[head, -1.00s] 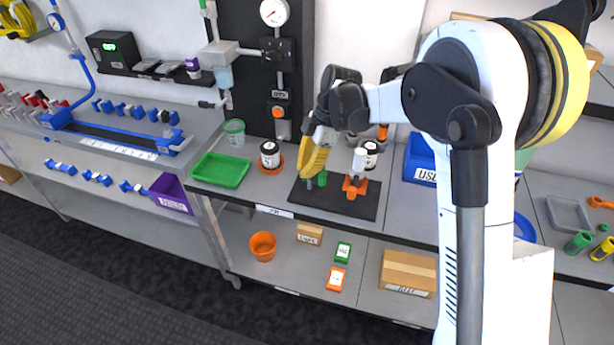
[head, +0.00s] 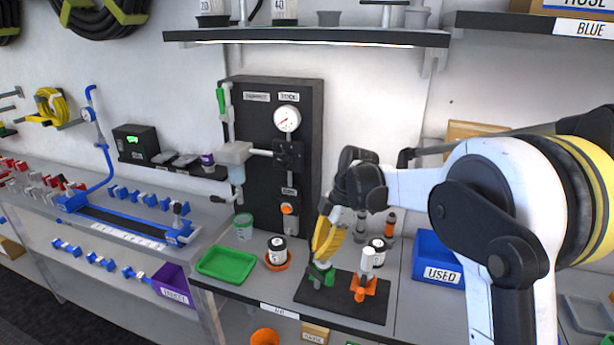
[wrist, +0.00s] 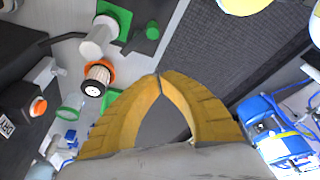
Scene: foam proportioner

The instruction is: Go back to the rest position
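My gripper (head: 328,246) has yellow fingers and hangs over the left part of a black mat (head: 312,291) on the bench. In the wrist view its fingertips (wrist: 160,76) meet, with nothing between them. A green fixture (head: 321,274) stands on the mat just below the fingers; I cannot tell in the head view how large the gap is. An orange fixture with a white top (head: 367,277) stands to its right on the mat. My arm reaches in from the right and hides part of the bench and wall.
A blue USED bin (head: 437,262) is to the right. A black panel with a gauge (head: 287,119) rises behind, and a shelf (head: 305,38) hangs above.

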